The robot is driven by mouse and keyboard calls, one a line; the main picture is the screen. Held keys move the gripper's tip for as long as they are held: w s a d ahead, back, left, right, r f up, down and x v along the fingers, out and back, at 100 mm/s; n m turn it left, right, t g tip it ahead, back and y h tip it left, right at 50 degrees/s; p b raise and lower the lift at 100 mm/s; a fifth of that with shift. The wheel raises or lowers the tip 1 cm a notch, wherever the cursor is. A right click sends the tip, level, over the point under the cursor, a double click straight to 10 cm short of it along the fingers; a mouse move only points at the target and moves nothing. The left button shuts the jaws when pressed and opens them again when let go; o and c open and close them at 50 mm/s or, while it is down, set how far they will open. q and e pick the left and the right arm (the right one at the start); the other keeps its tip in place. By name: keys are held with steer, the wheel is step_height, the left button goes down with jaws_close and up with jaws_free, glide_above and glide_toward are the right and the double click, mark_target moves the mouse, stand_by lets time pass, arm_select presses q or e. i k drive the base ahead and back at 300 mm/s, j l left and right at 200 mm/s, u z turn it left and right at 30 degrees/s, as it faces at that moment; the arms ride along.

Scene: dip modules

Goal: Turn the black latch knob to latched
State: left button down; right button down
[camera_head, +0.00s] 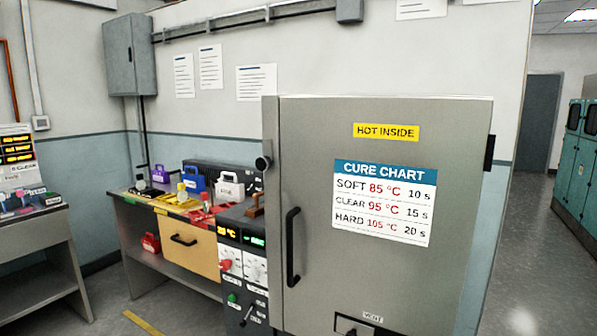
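A grey oven cabinet with a large door (400,270) fills the centre and right. A small round black knob (263,163) sits on the narrow upright strip at the door's left edge, in the upper half; it looks like the latch knob. Its turn position is too small to read. A black vertical door handle (292,247) is lower down on the door. The door looks shut or nearly so; I cannot tell exactly. Neither of my grippers shows in this view.
Left of the oven, a control panel (243,262) carries red and white knobs and displays. Beyond it, a workbench (120,200) with a wooden drawer (187,243) holds coloured padlock-shaped items. Another bench (35,240) stands far left. Open floor (110,312) lies in front.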

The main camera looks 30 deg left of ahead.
mark_target(263, 163)
steer(key=j+u, duration=0.1)
steer(key=u, duration=0.35)
steer(key=k+j+u, duration=0.1)
steer(key=u, duration=0.4)
